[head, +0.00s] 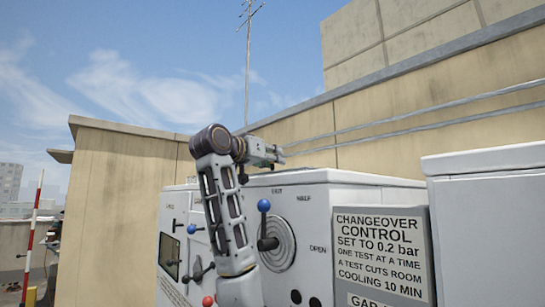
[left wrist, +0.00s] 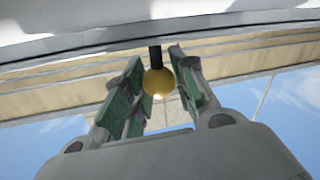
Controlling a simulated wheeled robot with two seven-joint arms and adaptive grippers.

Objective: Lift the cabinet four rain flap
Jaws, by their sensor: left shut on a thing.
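My left gripper (head: 276,154) is at the top of the white cabinet (head: 345,205) in the head view, its fingers pointing right. In the left wrist view, its green-padded fingers (left wrist: 157,62) are closed around a yellow ball knob (left wrist: 159,83) on a short black stem. The stem comes from the edge of a pale panel (left wrist: 150,32) across the top of that view. That panel may be the rain flap; I cannot tell how far it is raised. The flap is not clear in the head view. My right gripper is in neither view.
The cabinet front carries a blue-knobbed lever (head: 264,206) on a round dial (head: 281,245) and a changeover control sign (head: 380,255). Another white cabinet (head: 490,210) stands at right. A beige wall (head: 430,115) with pipes rises behind. Open sky lies above my arm.

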